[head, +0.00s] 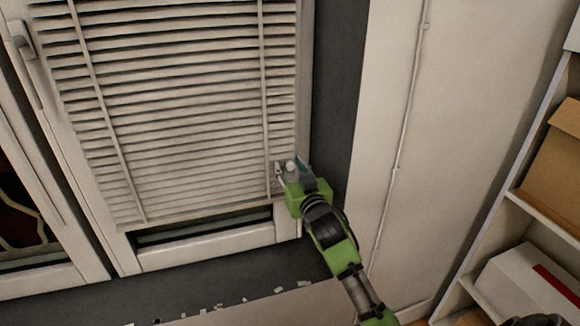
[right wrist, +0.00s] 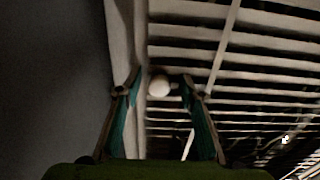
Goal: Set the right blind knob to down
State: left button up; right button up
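The white round blind knob (head: 291,165) is at the lower right edge of the slatted blind (head: 185,110), by the window frame. My right gripper (head: 290,168) reaches up to it from below right. In the right wrist view the knob (right wrist: 158,85) sits between the two fingertips of the right gripper (right wrist: 160,84), with a gap visible on both sides. The fingers are open. I cannot tell how far the knob lies from them in depth. The blind hangs down over most of the window, with its slats tilted. My left gripper is not in view.
A window handle (head: 22,42) is on the frame at the upper left. A dark wall strip (head: 338,90) and a pale wall with a thin pipe (head: 398,150) stand right of the window. A shelf with a cardboard box (head: 555,165) and a white box (head: 520,290) is at far right.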

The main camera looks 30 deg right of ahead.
jog(key=shift+s+a, duration=0.1)
jog(key=shift+s, duration=0.3)
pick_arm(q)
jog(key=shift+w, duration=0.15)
pick_arm(e)
jog(key=v, duration=1.1)
